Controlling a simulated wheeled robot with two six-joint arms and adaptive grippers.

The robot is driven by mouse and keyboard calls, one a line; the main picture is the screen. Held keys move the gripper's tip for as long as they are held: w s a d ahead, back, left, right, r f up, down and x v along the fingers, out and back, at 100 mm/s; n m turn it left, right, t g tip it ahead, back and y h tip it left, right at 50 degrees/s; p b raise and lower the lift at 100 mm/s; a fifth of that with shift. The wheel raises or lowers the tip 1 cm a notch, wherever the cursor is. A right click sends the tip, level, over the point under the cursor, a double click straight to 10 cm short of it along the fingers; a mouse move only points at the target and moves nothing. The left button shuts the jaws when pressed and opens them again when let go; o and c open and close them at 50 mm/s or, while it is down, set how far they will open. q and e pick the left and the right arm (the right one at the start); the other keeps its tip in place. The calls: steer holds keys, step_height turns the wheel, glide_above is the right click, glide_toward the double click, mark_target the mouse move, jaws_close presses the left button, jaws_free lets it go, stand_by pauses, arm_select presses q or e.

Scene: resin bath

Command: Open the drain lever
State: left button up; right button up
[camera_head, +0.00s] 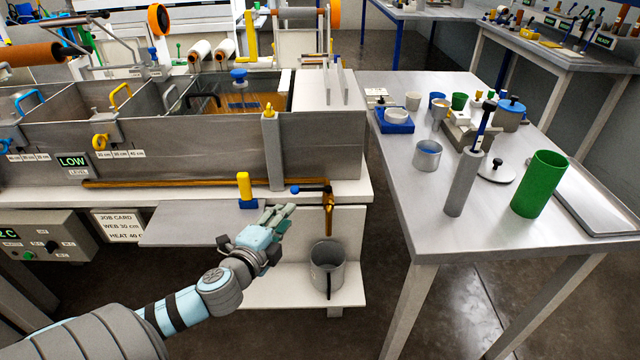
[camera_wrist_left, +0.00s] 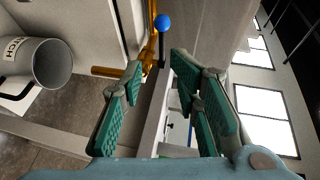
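The drain lever (camera_head: 311,189) is a short dark handle with a blue ball knob. It sits on the brass drain tap (camera_head: 329,203) at the front right of the bath and points left, across the downward spout. My left gripper (camera_head: 284,213) is just below and left of the knob, apart from it. In the left wrist view the lever's blue knob (camera_wrist_left: 163,22) shows beyond the fingertips. The green-padded fingers of my left gripper (camera_wrist_left: 155,62) are spread with nothing between them. My right gripper is not in view.
A grey jug (camera_head: 327,270) stands on the low shelf under the tap. A yellow-and-blue fitting (camera_head: 246,190) stands left of the lever. A brass pipe (camera_head: 190,182) runs along the bath front. The right-hand table (camera_head: 420,195) holds a green cylinder (camera_head: 540,184) and several vessels.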

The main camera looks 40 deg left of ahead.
mark_target(306, 189)
arm_select(q)
steer(key=b+x, duration=0.1)
steer(key=x, duration=0.3)
steer(key=b+x, duration=0.1)
steer(key=x, duration=0.4)
steer(key=b+x, duration=0.1)
steer(key=x, duration=0.3)
steer(key=shift+w+a+r, duration=0.2)
steer(key=shift+w, duration=0.15)
steer(key=shift+c, duration=0.3)
steer(key=c, duration=0.6)
jaws_close()
steer(key=shift+d+f, duration=0.1)
